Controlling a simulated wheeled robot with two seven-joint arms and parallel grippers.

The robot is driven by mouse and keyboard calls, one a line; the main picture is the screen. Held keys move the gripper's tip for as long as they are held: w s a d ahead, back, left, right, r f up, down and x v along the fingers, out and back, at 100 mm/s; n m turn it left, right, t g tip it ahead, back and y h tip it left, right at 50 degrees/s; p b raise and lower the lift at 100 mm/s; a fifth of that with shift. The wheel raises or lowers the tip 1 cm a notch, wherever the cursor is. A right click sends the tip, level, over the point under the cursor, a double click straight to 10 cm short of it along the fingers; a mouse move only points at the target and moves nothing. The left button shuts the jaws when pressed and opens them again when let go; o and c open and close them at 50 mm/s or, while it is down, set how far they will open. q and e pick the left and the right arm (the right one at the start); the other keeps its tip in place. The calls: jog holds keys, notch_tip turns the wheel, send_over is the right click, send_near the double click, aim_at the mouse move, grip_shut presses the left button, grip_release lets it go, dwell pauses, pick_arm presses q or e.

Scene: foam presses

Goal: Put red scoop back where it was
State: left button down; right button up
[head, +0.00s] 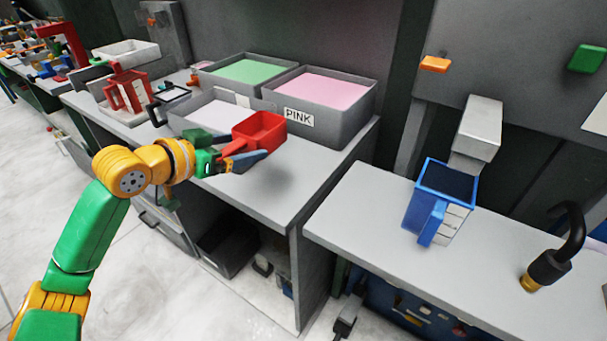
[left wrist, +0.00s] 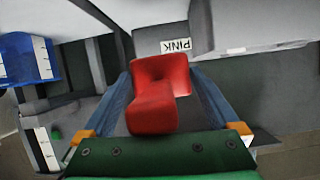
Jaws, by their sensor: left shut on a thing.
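The red scoop (head: 260,130) is a square red cup with a handle, held in the air above the grey bench, in front of the bin labelled PINK. My left gripper (head: 245,158) is shut on the scoop's handle. In the left wrist view the scoop (left wrist: 160,90) sits between the two fingers of my left gripper (left wrist: 158,118), its handle toward the palm. The PINK label shows upside down beyond it. My right gripper is not in view.
A bin of pink foam (head: 352,118), a bin of green foam (head: 218,80) and a bin of white material (head: 180,122) stand on the bench (head: 268,205). A red jug (head: 125,92) is at left. A blue jug (head: 415,215) stands on the right-hand bench (head: 365,205). The bench front is clear.

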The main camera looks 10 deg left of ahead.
pick_arm(q)
jog(key=w+d, duration=0.1)
jog(key=w+d+f, duration=0.1)
jog(key=w, duration=0.1)
jog(key=w+d+f+p, duration=0.1)
jog(key=shift+w+d+f, duration=0.15)
jog(key=shift+w+d, duration=0.1)
jog(key=shift+w, duration=0.1)
send_over(290, 182)
notch_tip(290, 182, down, 6)
jog(key=shift+s+d+f, duration=0.1)
jog(key=shift+d+f, duration=0.05)
jog(key=shift+f, duration=0.05)
notch_tip(290, 182, down, 3)
jog(key=shift+r, duration=0.1)
jog(key=shift+f, duration=0.3)
grip_release()
jog(key=shift+s+r, duration=0.2)
jog(key=shift+r, duration=0.05)
jog(key=v, duration=1.1)
jog(key=shift+s+a+p, duration=0.3)
jog(key=shift+s, duration=0.05)
jog(key=shift+r, duration=0.1)
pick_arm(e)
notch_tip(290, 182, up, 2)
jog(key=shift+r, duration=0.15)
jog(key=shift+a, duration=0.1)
